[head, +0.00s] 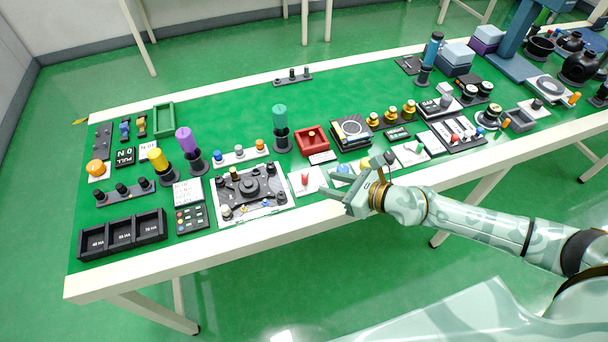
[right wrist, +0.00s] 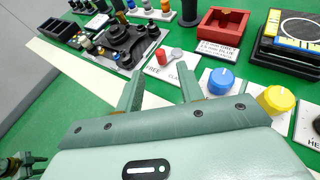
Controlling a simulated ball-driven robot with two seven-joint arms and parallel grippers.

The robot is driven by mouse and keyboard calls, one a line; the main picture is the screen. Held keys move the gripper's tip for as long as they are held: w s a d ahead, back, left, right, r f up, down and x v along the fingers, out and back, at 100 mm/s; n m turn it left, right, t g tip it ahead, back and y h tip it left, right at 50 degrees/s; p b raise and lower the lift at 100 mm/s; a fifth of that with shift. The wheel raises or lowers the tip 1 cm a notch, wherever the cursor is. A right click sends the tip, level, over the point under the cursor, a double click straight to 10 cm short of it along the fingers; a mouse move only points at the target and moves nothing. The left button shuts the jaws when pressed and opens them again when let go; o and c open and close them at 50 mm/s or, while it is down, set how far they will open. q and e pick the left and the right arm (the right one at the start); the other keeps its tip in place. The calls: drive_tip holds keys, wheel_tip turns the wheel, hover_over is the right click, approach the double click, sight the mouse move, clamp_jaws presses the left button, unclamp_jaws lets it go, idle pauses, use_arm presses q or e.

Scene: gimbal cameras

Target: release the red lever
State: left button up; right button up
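The red lever (head: 305,179) is a small red knob on a white plate near the table's front edge. In the right wrist view the red lever (right wrist: 161,57) shows close up beside a grey knob (right wrist: 176,53), on a white plate (right wrist: 171,72) with partly covered lettering that starts "FREE". My right gripper (head: 337,190) is just right of the plate in the head view. In the right wrist view its two fingers stand apart (right wrist: 157,84), empty, with the lever beyond the tips and not touched. Part of my left gripper (right wrist: 22,163) shows in the lower left corner; its fingers are unclear.
A blue knob (right wrist: 221,79) and a yellow knob (right wrist: 276,99) stand close right of the gripper. A red tray (head: 312,140) lies behind the lever. A black control panel (head: 250,190) is at its left. The floor in front of the table is clear.

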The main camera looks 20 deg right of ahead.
sight(305, 178)
drive_tip(key=b+x, duration=0.2)
drive_tip(key=x, duration=0.7)
drive_tip(key=shift+f, duration=0.25)
use_arm(q)
drive_tip(key=shift+a+f, duration=0.2)
drive_tip(key=shift+f, duration=0.35)
drive_tip(key=shift+a+f, duration=0.2)
drive_tip(key=shift+f, duration=0.35)
use_arm(e)
clamp_jaws()
drive_tip(key=shift+r+p, duration=0.25)
drive_tip(key=shift+p, duration=0.1)
drive_tip(key=p, duration=0.2)
drive_tip(key=m+h+p, duration=0.1)
drive_tip(key=m+t+h+p, duration=0.1)
drive_tip(key=p, duration=0.1)
drive_tip(key=shift+w+a+r+p, duration=0.25)
drive_tip(key=shift+a+p, duration=0.05)
drive_tip(key=shift+f, duration=0.15)
use_arm(q)
wheel_tip(305, 178, up, 6)
drive_tip(key=w, duration=0.1)
drive_tip(key=shift+w+r, duration=0.2)
drive_tip(key=shift+w, duration=0.15)
use_arm(e)
drive_tip(key=shift+f+t, duration=0.25)
drive_tip(key=shift+t, duration=0.05)
